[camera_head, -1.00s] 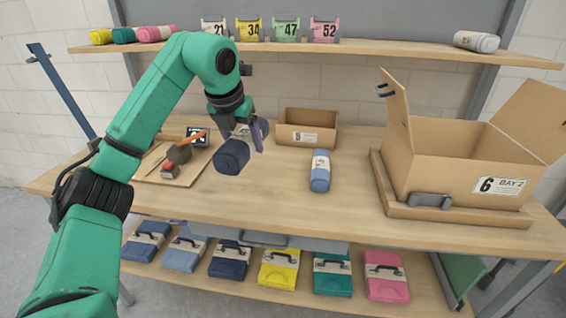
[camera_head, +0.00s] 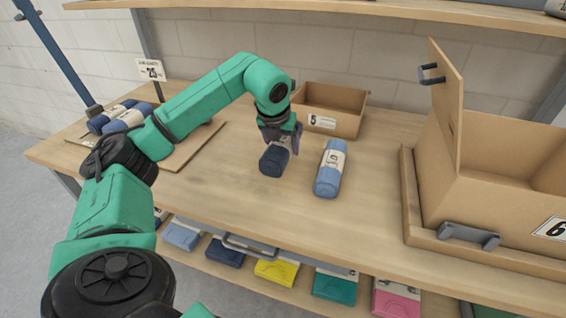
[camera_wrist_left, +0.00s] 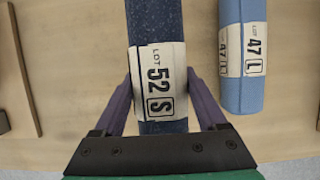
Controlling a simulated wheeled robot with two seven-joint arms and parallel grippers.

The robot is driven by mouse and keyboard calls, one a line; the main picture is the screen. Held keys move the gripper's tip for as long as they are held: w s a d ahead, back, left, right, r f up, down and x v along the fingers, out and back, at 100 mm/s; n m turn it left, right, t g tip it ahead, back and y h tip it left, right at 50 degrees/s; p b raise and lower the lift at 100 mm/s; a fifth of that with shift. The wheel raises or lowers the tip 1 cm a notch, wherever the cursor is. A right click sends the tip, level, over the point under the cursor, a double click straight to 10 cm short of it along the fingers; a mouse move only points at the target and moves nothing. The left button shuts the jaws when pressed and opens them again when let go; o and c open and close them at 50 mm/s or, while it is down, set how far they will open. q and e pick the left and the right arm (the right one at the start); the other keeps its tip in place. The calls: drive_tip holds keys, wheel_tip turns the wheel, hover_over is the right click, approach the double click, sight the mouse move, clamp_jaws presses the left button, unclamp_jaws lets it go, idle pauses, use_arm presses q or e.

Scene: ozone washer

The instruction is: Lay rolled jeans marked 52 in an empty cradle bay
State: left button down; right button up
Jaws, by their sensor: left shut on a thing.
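A dark blue jeans roll (camera_head: 274,160) is in my left gripper (camera_head: 280,135), in the middle of the head view over the table. In the left wrist view, the fingers (camera_wrist_left: 164,100) are shut on this roll (camera_wrist_left: 155,25) around its white band, which reads LOT 52 S. I cannot tell whether it touches the table. A light blue roll (camera_head: 328,178) lies just to its right. In the left wrist view, that roll (camera_wrist_left: 242,85) reads LOT 47 L, with a gap between the two. I cannot identify an empty cradle bay for certain. My right gripper is not in view.
A small open cardboard box (camera_head: 345,128) stands behind the rolls. A large open carton (camera_head: 500,208) on a wooden base fills the right. Blue rolls (camera_head: 110,117) lie at the far left beside a small sign (camera_head: 150,70). The table front is clear.

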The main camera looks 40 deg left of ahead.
use_arm(q)
wheel_tip(320, 180, down, 3)
drive_tip(key=shift+r, duration=0.15)
wheel_tip(320, 180, down, 3)
drive_tip(key=shift+s+r, duration=0.1)
drive_tip(key=shift+r, duration=0.05)
drive_tip(key=shift+f, duration=0.25)
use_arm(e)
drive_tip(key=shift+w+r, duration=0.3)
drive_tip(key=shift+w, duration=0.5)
use_arm(q)
unclamp_jaws()
drive_tip(key=shift+r, duration=0.1)
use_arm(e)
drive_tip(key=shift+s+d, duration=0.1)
